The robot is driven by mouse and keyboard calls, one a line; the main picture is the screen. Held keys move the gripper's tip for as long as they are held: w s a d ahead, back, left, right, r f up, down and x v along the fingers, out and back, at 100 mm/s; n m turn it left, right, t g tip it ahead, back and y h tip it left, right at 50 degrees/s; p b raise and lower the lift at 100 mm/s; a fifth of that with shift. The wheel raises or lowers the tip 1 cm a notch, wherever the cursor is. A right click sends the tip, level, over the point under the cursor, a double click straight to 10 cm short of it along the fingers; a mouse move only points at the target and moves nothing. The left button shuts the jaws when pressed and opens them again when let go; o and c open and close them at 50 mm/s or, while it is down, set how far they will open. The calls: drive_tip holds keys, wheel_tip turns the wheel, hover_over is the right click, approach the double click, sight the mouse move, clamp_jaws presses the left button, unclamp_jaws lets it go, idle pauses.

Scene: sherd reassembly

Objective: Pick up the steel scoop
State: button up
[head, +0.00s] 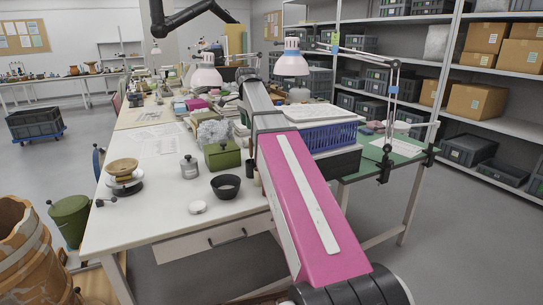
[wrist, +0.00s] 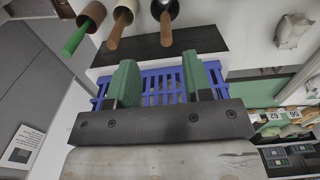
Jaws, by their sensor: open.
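The scoops are apart from the fingers.
A blue crate (wrist: 154,82) shows behind and between my fingers; a blue basket (head: 325,136) stands right of my arm in the head view. The white table (head: 150,215) holds a black bowl (head: 226,186), green box (head: 222,154) and grey bottle (head: 189,168). Lamps rise behind.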

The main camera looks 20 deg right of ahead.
drive_tip(key=shift+w+d+r, duration=0.1)
drive_tip(key=shift+w+d, duration=0.2)
drive_tip(key=shift+d, duration=0.2)
drive_tip(key=shift+d+f, duration=0.1)
drive_tip(key=shift+f, duration=0.1)
hover_over(251, 157)
drive_tip(key=f, duration=0.4)
drive_tip(key=shift+w+d+f, duration=0.2)
drive_tip(key=shift+d+f, duration=0.05)
drive_tip(key=shift+d, duration=0.05)
drive_tip(key=shift+w+a+f, duration=0.1)
drive_tip(key=shift+f, duration=1.35)
drive_tip(key=shift+a+f, duration=0.1)
drive_tip(key=shift+f, duration=1.35)
clamp_jaws()
